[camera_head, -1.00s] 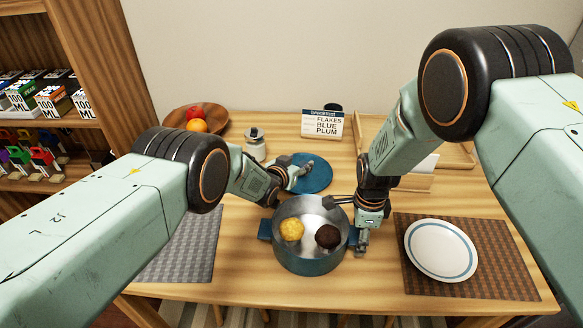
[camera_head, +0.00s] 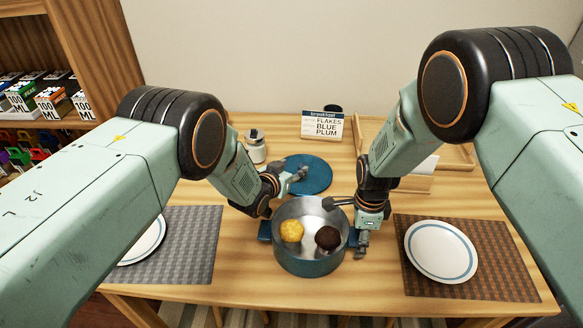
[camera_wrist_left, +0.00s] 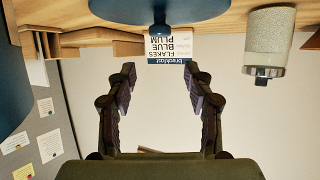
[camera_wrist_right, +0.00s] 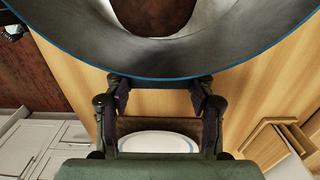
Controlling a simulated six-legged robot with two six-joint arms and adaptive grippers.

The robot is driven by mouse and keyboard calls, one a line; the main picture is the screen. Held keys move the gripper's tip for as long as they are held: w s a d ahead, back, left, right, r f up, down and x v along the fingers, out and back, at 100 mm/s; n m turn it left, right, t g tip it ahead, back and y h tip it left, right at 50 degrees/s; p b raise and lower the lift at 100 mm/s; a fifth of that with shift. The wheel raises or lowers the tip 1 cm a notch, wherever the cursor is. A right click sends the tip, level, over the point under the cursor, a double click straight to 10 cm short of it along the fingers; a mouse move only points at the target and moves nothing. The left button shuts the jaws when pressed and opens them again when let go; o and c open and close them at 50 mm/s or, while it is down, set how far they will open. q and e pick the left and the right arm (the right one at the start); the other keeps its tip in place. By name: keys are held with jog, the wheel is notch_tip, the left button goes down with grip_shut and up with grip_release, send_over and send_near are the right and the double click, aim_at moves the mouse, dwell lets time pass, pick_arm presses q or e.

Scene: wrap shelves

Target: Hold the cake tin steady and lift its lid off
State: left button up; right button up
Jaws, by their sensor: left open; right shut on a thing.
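The blue cake tin (camera_head: 308,262) stands upright and uncovered on the table, with a yellow ball-shaped cake (camera_head: 291,231) and a dark brown one (camera_head: 327,238) inside. Its round blue lid (camera_head: 316,180) lies on the table behind it, apart from the tin. The lid and its knob also show at the top of the left wrist view (camera_wrist_left: 190,12). My left gripper (camera_head: 298,180) is open and empty beside the lid's knob. My right gripper (camera_head: 361,246) is shut on the tin at its right side; the grip itself is mostly hidden. The tin's rim shows in the right wrist view (camera_wrist_right: 160,76).
A white plate (camera_head: 440,248) lies on a brown mat (camera_head: 505,275) at right; another plate (camera_head: 142,243) sits on a grey mat (camera_head: 195,250) at left. A jar (camera_head: 256,150), a breakfast sign (camera_head: 322,125) and a wooden tray (camera_head: 455,150) stand at the back.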

jog(key=o, duration=1.4)
jog(key=shift+o, duration=0.2)
notch_tip(320, 180, up, 12)
pick_arm(q)
jog(key=shift+w+f, duration=0.1)
jog(key=shift+w, duration=0.05)
pick_arm(e)
notch_tip(320, 180, down, 12)
jog(key=shift+f, duration=0.1)
pick_arm(q)
jog(key=shift+x, duration=1)
